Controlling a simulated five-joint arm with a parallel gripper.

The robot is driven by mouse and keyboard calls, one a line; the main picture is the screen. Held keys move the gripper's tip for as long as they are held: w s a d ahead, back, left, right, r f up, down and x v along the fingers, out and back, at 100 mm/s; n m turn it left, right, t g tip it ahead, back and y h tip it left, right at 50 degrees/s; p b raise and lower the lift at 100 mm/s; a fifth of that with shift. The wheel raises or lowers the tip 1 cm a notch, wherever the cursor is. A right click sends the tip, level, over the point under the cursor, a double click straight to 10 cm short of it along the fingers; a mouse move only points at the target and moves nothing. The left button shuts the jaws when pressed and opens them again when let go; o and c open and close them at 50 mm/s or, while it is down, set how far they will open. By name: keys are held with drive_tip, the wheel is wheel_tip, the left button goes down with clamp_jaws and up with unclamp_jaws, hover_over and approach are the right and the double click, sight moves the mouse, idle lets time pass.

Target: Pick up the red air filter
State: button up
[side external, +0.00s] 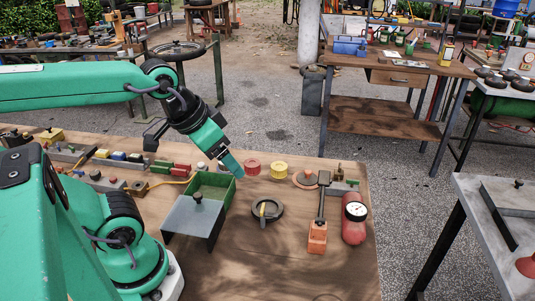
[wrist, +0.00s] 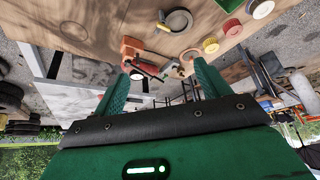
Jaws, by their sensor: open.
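The red air filter (side external: 252,167), a short ribbed red cylinder, stands on the wooden cart top beside a similar yellow filter (side external: 279,171). In the wrist view the red filter (wrist: 231,27) is near the top, right of centre, beyond the right finger, with the yellow filter (wrist: 210,45) just below it. My gripper (side external: 236,168) is open and empty. In the side view its tip is just left of the red filter and appears above the cart top; the exact gap cannot be told. Both green fingers (wrist: 163,80) show spread apart in the wrist view. Nothing is between them.
A green open box (side external: 215,184) and a grey plate with a knob (side external: 193,217) lie left of the filter.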

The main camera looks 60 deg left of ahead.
drive_tip(key=shift+w, duration=0.1)
drive_tip(key=n+g, duration=0.2)
drive_tip(key=g, duration=0.3)
hover_over(252, 162)
drive_tip(key=d, duration=0.1)
wheel_tip(252, 162, down, 15)
drive_tip(key=shift+d+f, duration=0.1)
drive_tip(key=shift+d, duration=0.05)
drive_tip(key=shift+a+f+g, duration=0.3)
drive_tip(key=shift+a+f, duration=0.15)
drive_tip(key=shift+f, duration=0.05)
drive_tip(key=shift+a+f, duration=0.1)
drive_tip(key=shift+f, duration=3.8)
